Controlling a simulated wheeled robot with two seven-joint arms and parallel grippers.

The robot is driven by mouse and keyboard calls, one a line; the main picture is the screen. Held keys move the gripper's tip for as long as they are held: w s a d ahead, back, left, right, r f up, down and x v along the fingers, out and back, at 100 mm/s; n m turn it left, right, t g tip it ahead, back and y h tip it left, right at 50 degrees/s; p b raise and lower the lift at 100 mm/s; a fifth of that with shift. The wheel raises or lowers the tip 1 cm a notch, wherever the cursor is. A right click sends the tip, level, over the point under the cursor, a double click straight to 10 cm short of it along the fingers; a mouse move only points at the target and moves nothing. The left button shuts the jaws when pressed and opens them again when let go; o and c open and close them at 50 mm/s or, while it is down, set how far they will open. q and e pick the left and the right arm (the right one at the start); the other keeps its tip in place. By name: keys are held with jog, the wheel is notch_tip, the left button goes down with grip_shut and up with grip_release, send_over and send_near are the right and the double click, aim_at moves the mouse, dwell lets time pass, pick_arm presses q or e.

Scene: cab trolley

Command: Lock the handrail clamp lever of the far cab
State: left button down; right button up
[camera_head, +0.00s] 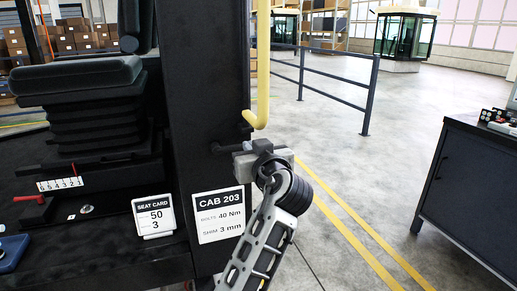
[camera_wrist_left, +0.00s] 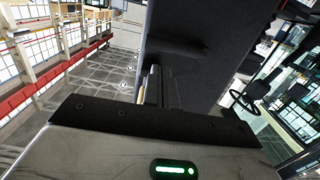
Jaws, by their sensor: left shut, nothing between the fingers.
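The yellow handrail (camera_head: 263,70) runs down beside the dark post (camera_head: 208,90) of the cab marked CAB 203 and hooks at its lower end, near a small black bracket (camera_head: 247,116). I cannot make out a separate clamp lever; it may be hidden behind my gripper or lost against the dark post. My left gripper (camera_head: 218,148) is just below the handrail's end, its dark fingers pointing left across the post. In the left wrist view the fingers (camera_wrist_left: 157,82) are together and empty, in front of the dark post (camera_wrist_left: 200,50). Contact cannot be told. My right gripper is out of view.
The CAB 203 sign (camera_head: 220,214) and a seat card (camera_head: 154,214) stand left of my arm. A seat (camera_head: 78,80) is inside the cab. A dark cabinet (camera_head: 475,180) stands at right. A grey barrier (camera_head: 340,95) is behind; the floor between is clear.

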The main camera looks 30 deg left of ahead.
aim_at(233, 147)
pick_arm(q)
jog(key=x, duration=0.3)
jog(key=shift+w+a, duration=0.15)
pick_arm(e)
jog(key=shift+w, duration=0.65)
